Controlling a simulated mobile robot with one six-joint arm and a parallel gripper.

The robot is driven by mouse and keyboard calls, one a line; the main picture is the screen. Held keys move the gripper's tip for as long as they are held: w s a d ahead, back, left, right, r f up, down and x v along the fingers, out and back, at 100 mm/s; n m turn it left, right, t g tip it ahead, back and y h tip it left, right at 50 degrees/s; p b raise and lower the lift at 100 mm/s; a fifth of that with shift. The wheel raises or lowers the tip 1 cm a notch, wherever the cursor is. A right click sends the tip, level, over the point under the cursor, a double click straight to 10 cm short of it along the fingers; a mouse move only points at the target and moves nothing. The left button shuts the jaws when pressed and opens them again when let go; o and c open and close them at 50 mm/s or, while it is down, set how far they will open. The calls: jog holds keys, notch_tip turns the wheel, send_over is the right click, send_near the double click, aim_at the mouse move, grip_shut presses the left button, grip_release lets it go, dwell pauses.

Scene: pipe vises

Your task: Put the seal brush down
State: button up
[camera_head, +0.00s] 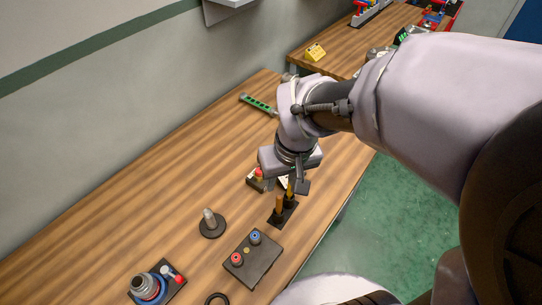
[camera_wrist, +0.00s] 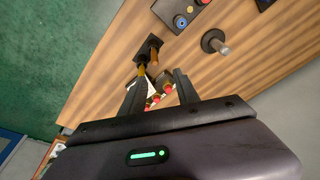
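Two upright orange-brown handles stand at a small black holder (camera_head: 287,214); one handle (camera_head: 279,204) is in front and the other (camera_head: 290,187) is partly hidden by my gripper. One of them may be the seal brush; I cannot tell which. In the wrist view, the black holder (camera_wrist: 148,50) and a yellow handle (camera_wrist: 141,71) lie just beyond my left fingertip. My gripper (camera_wrist: 157,82) has its fingers well apart, with nothing clamped between them. It points down over the table beside the handles.
A red-buttoned box (camera_head: 256,178) sits under my gripper, beside a white card. A control box (camera_head: 253,257), a round-based metal post (camera_head: 211,223), a blue-ringed device (camera_head: 152,287) and a green tool (camera_head: 259,105) share the wooden table (camera_head: 150,190). Its left middle is clear.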

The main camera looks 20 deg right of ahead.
jog(key=s+a+r+m+t+y, duration=0.1)
jog(key=s+a+r+m+t, duration=0.2)
jog(key=s+r, duration=0.6)
jog(key=shift+s+a+r+m+y, duration=0.15)
jog(key=shift+s+r+m+y, duration=0.15)
jog(key=shift+s+m, duration=0.4)
jog(key=shift+w+f, duration=0.1)
jog(key=shift+w, duration=0.05)
